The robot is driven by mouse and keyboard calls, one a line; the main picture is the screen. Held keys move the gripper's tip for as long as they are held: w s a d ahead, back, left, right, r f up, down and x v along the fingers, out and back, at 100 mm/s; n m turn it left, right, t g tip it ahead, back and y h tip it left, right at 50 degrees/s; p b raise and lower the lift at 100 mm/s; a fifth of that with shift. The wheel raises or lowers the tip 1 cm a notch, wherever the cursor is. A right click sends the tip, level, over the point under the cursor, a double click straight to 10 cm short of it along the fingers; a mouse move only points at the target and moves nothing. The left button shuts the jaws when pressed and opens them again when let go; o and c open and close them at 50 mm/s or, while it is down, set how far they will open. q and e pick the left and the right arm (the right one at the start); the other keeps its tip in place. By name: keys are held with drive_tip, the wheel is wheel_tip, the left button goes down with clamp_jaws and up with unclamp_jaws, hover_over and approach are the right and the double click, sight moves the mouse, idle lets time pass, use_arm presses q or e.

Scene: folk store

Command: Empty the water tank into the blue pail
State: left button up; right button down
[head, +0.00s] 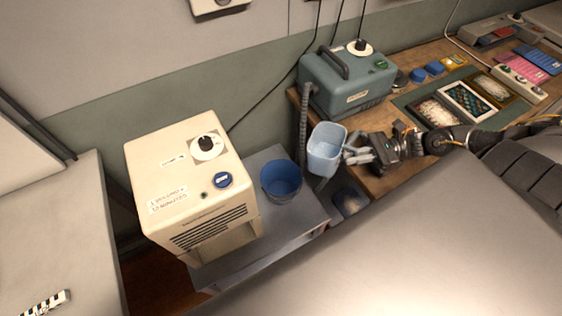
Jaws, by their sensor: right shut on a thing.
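The water tank, a pale blue open-topped container (325,150), is held in the air right of the cream machine. My right gripper (357,153) comes in from the right and is shut on the tank's right side. The tank's opening faces up towards the camera; I cannot tell whether there is water in it. The blue pail (281,182) stands on the grey surface (290,222) beside the cream machine, below and left of the tank. The tank and pail look apart. My left gripper is not in view.
The cream machine (190,180) with a knob and blue button stands left of the pail. A teal machine (348,85) with a ribbed hose (303,125) stands behind the tank on a wooden bench (400,175). Framed cards and small devices cover the bench at right.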

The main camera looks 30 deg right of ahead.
sight(315, 151)
drive_tip(key=shift+w+a+m+h, duration=0.25)
drive_tip(key=shift+m+h, duration=0.05)
drive_tip(key=shift+h, duration=0.1)
drive_tip(key=shift+w+a+f+m+g+h+p, duration=0.4)
drive_tip(key=shift+w+a+g+h, duration=0.1)
drive_tip(key=shift+w+h, duration=0.25)
drive_tip(key=w+a+f+g+h, duration=0.1)
drive_tip(key=w+a+f+m+g+h, duration=0.1)
drive_tip(key=f, duration=0.1)
drive_tip(key=w+a+f+m+h, duration=0.1)
drive_tip(key=f, duration=0.1)
drive_tip(key=shift+w+f+g, duration=0.2)
drive_tip(key=shift+w+g, duration=0.2)
drive_tip(key=shift+w+a+f+h, duration=0.1)
drive_tip(key=shift+f+h, duration=0.25)
drive_tip(key=w+g+h, duration=0.1)
drive_tip(key=w+a+m+g+h+b, duration=0.1)
drive_tip(key=w+a+f+m+g+h+b, duration=0.1)
drive_tip(key=shift+w+a+g, duration=0.25)
drive_tip(key=shift+w+g, duration=0.05)
drive_tip(key=shift+w, duration=0.1)
wheel_tip(315, 151, up, 4)
drive_tip(key=w+a+p, duration=0.1)
drive_tip(key=w+p, duration=0.1)
wheel_tip(315, 151, down, 7)
drive_tip(key=w+a+m+g+h+b, duration=0.1)
drive_tip(key=g+b, duration=0.1)
drive_tip(key=b, duration=0.3)
drive_tip(key=shift+a+h, duration=0.3)
drive_tip(key=shift+h, duration=0.1)
